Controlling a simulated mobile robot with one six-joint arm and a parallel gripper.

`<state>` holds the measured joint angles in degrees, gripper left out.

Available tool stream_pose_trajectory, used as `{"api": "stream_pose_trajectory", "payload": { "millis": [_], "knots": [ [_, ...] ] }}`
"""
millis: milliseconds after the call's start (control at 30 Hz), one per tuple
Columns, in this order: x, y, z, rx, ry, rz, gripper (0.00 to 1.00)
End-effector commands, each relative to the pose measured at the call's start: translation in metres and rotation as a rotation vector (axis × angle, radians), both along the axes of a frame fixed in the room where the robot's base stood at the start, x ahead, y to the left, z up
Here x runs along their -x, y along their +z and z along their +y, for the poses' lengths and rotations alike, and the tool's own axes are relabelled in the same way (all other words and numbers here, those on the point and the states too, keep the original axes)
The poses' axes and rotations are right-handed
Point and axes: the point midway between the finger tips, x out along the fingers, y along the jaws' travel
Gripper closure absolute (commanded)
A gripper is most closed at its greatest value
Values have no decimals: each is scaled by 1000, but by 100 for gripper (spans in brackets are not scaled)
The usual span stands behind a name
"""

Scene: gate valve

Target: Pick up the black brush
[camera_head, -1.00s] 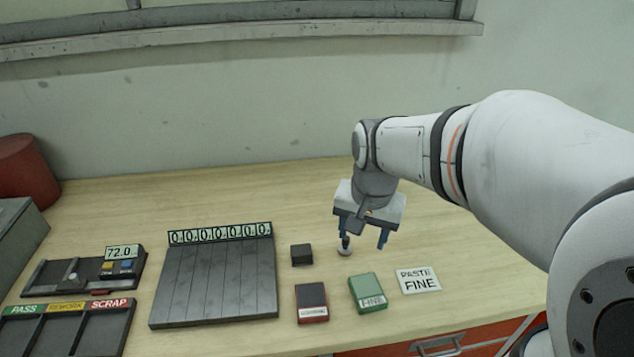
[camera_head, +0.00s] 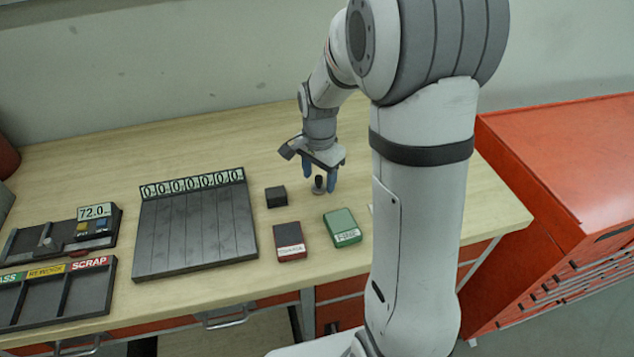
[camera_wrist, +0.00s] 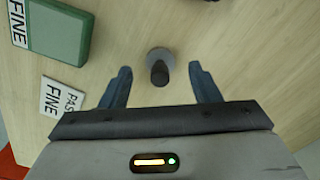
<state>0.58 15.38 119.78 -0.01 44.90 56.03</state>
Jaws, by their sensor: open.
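The black brush (camera_head: 319,183) appears to be the small upright black handle on a round grey base, standing on the wooden table. It also shows in the wrist view, where its black handle (camera_wrist: 160,74) lies between the fingertips. My gripper (camera_head: 319,175) is open and points down over it, with one blue finger on each side. In the wrist view my gripper (camera_wrist: 160,70) shows a gap between each finger and the handle. How far down the fingertips reach beside the handle is hard to tell.
Close by on the table (camera_head: 100,165) are a black block (camera_head: 276,196), a dark red-edged box (camera_head: 290,241) and a green FINE box (camera_head: 342,227). A slatted board (camera_head: 195,235) and a PASS/REWORK/SCRAP tray (camera_head: 60,290) are left. A PASTE FINE card (camera_wrist: 62,98) lies near. A red cabinet (camera_head: 565,180) stands right.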

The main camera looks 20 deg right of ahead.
Motion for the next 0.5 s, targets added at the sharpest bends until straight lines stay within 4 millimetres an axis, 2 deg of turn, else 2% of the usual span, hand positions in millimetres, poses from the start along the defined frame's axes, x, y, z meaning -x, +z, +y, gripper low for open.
{"api": "stream_pose_trajectory", "payload": {
  "millis": [133, 400, 500],
  "knots": [
    [0, -16, 0, 0, 1, 1, 44],
    [0, -19, 0, 0, 2, -1, 44],
    [0, -19, 0, 0, 2, -1, 52]
  ]
}}
